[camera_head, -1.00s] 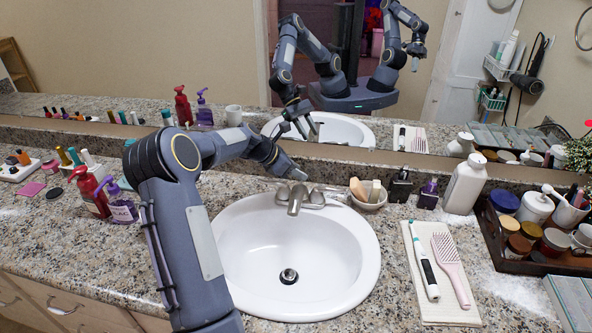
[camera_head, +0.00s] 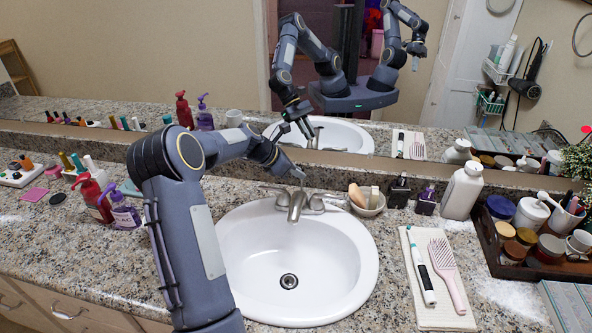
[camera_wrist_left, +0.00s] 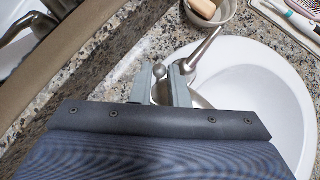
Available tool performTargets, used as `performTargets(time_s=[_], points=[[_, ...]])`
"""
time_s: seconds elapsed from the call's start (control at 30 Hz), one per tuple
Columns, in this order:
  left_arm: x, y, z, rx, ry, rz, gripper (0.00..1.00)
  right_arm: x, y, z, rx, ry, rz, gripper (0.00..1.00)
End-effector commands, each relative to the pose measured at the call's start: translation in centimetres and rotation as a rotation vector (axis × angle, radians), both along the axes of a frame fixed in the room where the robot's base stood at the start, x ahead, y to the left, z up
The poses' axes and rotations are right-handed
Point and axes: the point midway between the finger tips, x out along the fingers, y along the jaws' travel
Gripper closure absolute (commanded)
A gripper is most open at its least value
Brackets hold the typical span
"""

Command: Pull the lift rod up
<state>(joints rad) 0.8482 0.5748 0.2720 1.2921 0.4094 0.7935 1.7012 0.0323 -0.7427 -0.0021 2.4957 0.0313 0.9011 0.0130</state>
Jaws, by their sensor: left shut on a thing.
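The lift rod (camera_wrist_left: 159,71) is a thin metal rod with a round knob behind the faucet (camera_head: 295,204). In the left wrist view the knob shows between the two grey fingers of my left gripper (camera_wrist_left: 162,85). The left gripper (camera_head: 300,173) is shut on the rod, just above and behind the faucet in the head view. The drain stopper (camera_head: 289,281) sits at the bottom of the white sink (camera_head: 330,250). My right gripper is not directly in view.
A soap dish (camera_head: 367,205) and dark bottles stand right of the faucet. A red pump bottle (camera_head: 92,196) and a purple one (camera_head: 123,212) stand left of my arm. The mirror (camera_head: 190,55) rises behind the counter.

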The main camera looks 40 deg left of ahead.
Motion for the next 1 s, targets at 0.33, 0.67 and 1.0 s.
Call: performTargets(time_s=[0.33, 0.67, 1.0], points=[[0.2, 0.1, 0.5, 0.002, -0.011, 0.002, 0.71, 0.0, 0.0, -0.1, 0.000, 0.001, 0.000, 1.00], [0.1, 0.1, 0.4, 0.001, -0.007, 0.001, 0.63, 0.0, 0.0, -0.1, 0.000, 0.001, 0.000, 1.00], [-2.8, 1.6, 3.7, 0.005, -0.009, 0.005, 0.63, 0.0, 0.0, -0.3, 0.000, 0.001, 0.000, 1.00]])
